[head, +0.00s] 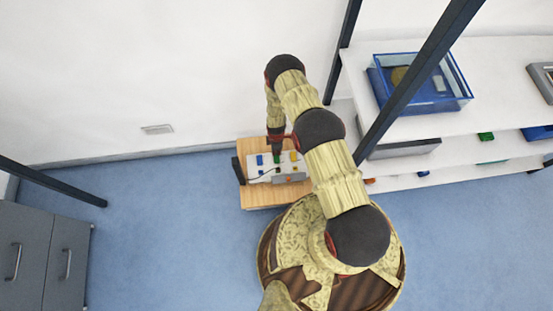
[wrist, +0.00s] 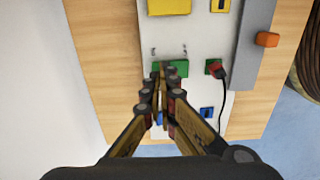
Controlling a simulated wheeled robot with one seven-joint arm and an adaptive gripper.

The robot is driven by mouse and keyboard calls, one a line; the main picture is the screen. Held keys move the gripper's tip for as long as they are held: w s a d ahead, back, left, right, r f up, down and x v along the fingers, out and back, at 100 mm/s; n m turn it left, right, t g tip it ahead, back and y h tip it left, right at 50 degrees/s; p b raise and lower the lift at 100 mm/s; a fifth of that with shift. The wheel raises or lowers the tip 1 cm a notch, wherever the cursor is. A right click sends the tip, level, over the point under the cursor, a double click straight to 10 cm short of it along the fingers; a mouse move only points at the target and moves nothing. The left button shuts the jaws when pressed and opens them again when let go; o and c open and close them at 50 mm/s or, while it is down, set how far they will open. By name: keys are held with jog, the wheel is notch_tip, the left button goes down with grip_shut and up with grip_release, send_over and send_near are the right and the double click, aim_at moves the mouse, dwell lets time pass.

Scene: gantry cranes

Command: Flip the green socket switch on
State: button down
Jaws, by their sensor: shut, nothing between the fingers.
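The white socket board (wrist: 199,35) lies on a wooden table and also shows in the head view. In the wrist view, a larger green block (wrist: 178,66) sits on it, partly hidden by my fingertips. Beside it on the right is a smaller green square (wrist: 210,66), with a red and black plug-like piece on it and a dark cable. I cannot tell the switch's position. My gripper (wrist: 164,72) is shut and empty, its tips over the larger green block. Whether they touch it is unclear. In the head view, my gripper (head: 277,154) points down at the board.
Yellow pieces (wrist: 168,5) lie beyond the green ones, and a blue piece (wrist: 207,112) nearer. A grey strip (wrist: 255,45) with an orange switch (wrist: 267,39) runs along the right. The table (head: 262,196) stands beside white shelves (head: 420,118) and the wall.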

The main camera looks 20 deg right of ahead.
jog(key=shift+f+b, duration=0.9)
jog(key=shift+f, duration=0.2)
dwell(0.4)
jog(key=shift+r+p, duration=2)
jog(key=shift+r, duration=1.55)
